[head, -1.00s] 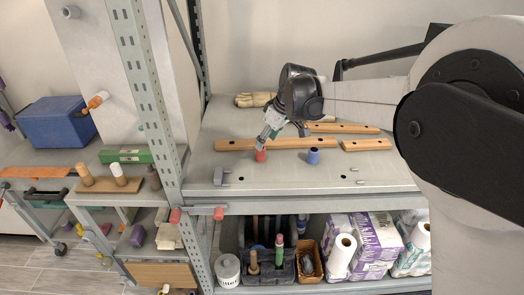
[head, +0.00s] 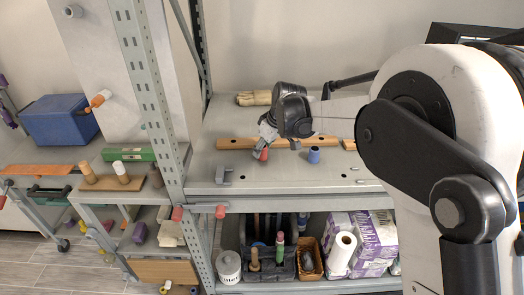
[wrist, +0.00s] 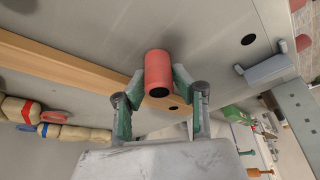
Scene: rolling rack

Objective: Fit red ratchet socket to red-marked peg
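The red socket (head: 264,154) is a short red cylinder with a dark round opening in its end. My gripper (wrist: 158,83) is shut on it, with a green-grey finger on each side; the socket also shows in the wrist view (wrist: 158,66). In the head view the socket leans slightly and is just above or at the shelf top; I cannot tell a clear gap. A red-tipped peg (head: 221,211) sticks out at the shelf's front edge, left of and below my gripper. Another red tip (head: 177,213) shows by the upright post.
A blue socket (head: 314,155) stands on the shelf (head: 300,176) to the right. A wooden strip (head: 234,143) lies behind. A grey bracket (head: 222,175) stands near the left front. The perforated upright (head: 143,80) bounds the left side. Gloves (head: 253,98) lie at the back.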

